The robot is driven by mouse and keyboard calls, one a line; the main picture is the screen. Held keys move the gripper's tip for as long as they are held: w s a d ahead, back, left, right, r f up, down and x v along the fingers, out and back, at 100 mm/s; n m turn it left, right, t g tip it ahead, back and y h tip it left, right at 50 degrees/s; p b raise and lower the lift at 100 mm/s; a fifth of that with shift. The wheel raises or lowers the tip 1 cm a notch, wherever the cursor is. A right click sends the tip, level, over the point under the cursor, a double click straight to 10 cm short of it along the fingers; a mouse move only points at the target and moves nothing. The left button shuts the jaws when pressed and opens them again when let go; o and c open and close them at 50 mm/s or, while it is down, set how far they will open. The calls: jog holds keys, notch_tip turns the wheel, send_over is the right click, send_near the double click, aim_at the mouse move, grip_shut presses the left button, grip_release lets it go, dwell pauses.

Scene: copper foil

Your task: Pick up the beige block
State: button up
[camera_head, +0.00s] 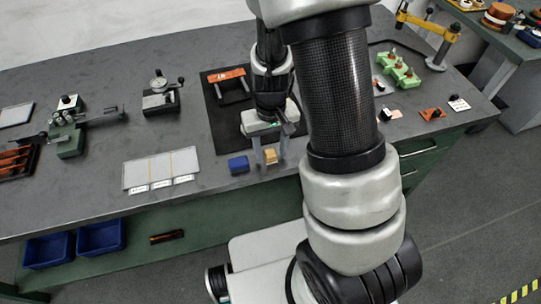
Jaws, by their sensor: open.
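A small beige block (270,157) sits on the grey workbench near its front edge. A blue block (239,165) lies just to its left, a little apart. My gripper (268,154) reaches down over the beige block with its fingers apart, one on each side of it in the picture. Whether the fingers touch the block cannot be told at this size. My arm fills the middle right of the view and hides part of the bench.
A black mat (222,125) with an orange-topped fixture (228,80) lies behind the gripper. A white divided tray (160,169) is to the left. Green fixtures (398,68) and small cards stand on the right. The bench's front edge is close to the blocks.

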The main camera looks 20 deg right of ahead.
aim_at(271, 152)
jog(key=c, duration=1.1)
notch_tip(271, 152, up, 10)
jog(key=shift+r+p, duration=0.1)
jog(key=shift+p, duration=0.75)
jog(key=shift+c, duration=0.2)
jog(key=o, duration=0.5)
jog(key=c, duration=0.4)
